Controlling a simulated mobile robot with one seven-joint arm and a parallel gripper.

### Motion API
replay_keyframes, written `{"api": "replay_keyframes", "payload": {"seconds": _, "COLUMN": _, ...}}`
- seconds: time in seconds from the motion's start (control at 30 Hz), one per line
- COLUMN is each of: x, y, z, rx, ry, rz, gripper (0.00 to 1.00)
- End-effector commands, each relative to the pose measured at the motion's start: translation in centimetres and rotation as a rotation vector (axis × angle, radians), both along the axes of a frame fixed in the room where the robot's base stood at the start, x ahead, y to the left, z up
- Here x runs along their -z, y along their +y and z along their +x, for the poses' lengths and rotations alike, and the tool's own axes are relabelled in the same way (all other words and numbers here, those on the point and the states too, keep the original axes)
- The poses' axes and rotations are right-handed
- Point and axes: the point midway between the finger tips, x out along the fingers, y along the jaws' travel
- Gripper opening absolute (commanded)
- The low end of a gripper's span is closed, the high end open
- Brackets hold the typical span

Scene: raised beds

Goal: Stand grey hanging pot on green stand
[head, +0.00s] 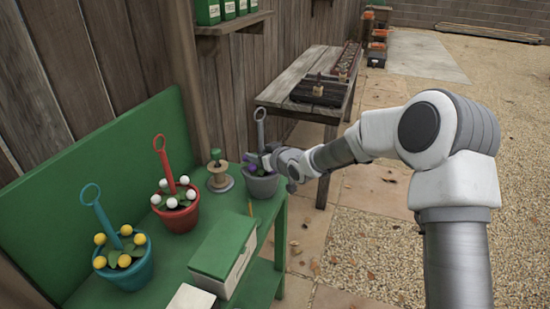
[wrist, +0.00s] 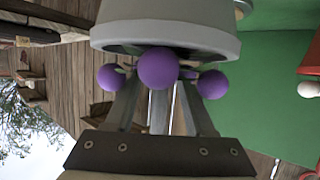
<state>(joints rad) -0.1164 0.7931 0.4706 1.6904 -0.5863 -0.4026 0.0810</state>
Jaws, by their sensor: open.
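The grey hanging pot (head: 262,186) stands upright at the right end of a green bench (head: 120,175) with a tall back. It has purple flowers and a grey upright handle with a ring on top. My gripper (head: 272,161) is at its right side, at flower height by the handle. In the wrist view the grey pot (wrist: 165,35) fills the top, with purple balls in front of my gripper's fingers (wrist: 155,88). The fingers are apart; the flowers hide their tips, and I cannot tell whether they touch the handle. I see no separate green stand clearly.
A spool-like wooden piece with a green top (head: 218,170) stands left of the grey pot. A red pot (head: 178,212), a blue pot (head: 128,270) and a green-lidded box (head: 224,252) also occupy the bench. A wooden table (head: 300,65) stands behind.

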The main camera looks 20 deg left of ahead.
Motion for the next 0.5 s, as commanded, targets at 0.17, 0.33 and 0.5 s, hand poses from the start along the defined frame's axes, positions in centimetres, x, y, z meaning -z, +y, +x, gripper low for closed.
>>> {"api": "replay_keyframes", "payload": {"seconds": 0.17, "x": -1.5, "y": -2.3, "z": -1.9, "rx": 0.001, "ry": -0.002, "rz": -0.002, "gripper": 0.54}}
{"api": "replay_keyframes", "payload": {"seconds": 0.33, "x": -2.9, "y": -4.8, "z": -4.0, "rx": 0.002, "ry": -0.001, "rz": 0.000, "gripper": 0.54}}
{"api": "replay_keyframes", "payload": {"seconds": 0.5, "x": -4.3, "y": -7.4, "z": -6.3, "rx": 0.002, "ry": -0.003, "rz": -0.001, "gripper": 0.54}}
